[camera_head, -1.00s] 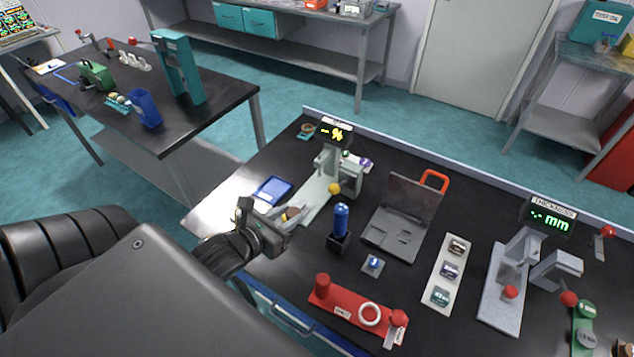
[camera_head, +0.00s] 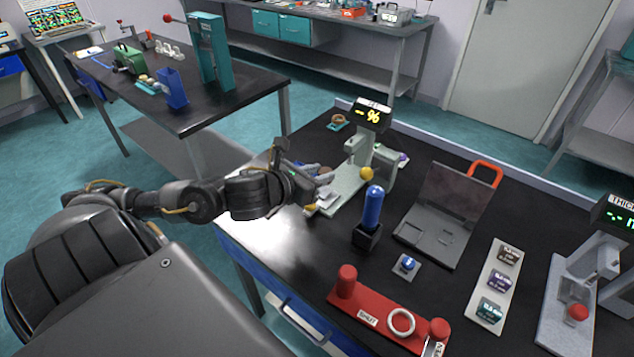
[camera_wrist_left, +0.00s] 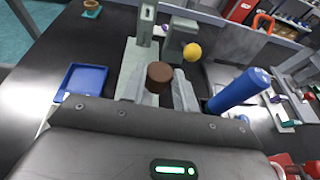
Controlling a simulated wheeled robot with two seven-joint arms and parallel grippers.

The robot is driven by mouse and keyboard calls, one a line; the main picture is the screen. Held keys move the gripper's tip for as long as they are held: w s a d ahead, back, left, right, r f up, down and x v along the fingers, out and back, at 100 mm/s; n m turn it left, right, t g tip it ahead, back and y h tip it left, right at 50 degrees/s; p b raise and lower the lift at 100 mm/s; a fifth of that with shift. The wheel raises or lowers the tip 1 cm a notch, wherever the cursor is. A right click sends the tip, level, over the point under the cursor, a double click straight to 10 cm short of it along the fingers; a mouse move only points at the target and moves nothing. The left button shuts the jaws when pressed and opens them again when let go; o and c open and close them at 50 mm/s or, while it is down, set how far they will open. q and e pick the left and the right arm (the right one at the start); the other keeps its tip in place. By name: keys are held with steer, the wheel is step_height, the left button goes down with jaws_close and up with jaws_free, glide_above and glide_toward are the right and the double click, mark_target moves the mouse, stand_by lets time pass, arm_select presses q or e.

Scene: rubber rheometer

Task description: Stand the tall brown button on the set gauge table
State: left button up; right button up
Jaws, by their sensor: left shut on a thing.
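The tall brown button (camera_wrist_left: 159,74) stands up between the fingers of my left gripper (camera_wrist_left: 160,92) in the left wrist view. The gripper is shut on it. The set gauge has a pale grey-green base (camera_head: 349,188), an upright, a yellow knob (camera_head: 367,173) and a lit % display (camera_head: 373,114). In the wrist view the gauge's upright (camera_wrist_left: 146,24) is beyond the button. My right gripper is not in view.
A blue tray (camera_wrist_left: 80,82) lies left of the gripper. An open grey case (camera_head: 440,218), a red stand (camera_head: 385,315) and a thickness gauge (camera_head: 570,300) are further right. The table's front left is clear.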

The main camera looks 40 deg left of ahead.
arm_select(q)
steer(key=w+f, duration=0.1)
steer(key=a+f+b, duration=0.1)
steer(key=f, duration=0.1)
steer(key=w+a+f+b, duration=0.1)
steer(key=shift+w+f, duration=0.15)
steer(key=shift+w, duration=0.2)
steer(key=shift+w+a+f+b, duration=0.1)
steer(key=shift+w+f+b, duration=0.15)
steer(key=shift+f, duration=0.65)
steer(key=shift+w+a+f+b, duration=0.1)
steer(key=shift+f+b, duration=0.15)
steer(key=shift+f, duration=0.85)
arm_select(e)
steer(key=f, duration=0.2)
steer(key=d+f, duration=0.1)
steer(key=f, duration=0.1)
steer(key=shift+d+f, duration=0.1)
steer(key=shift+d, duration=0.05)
arm_select(q)
steer(key=shift+f, duration=0.1)
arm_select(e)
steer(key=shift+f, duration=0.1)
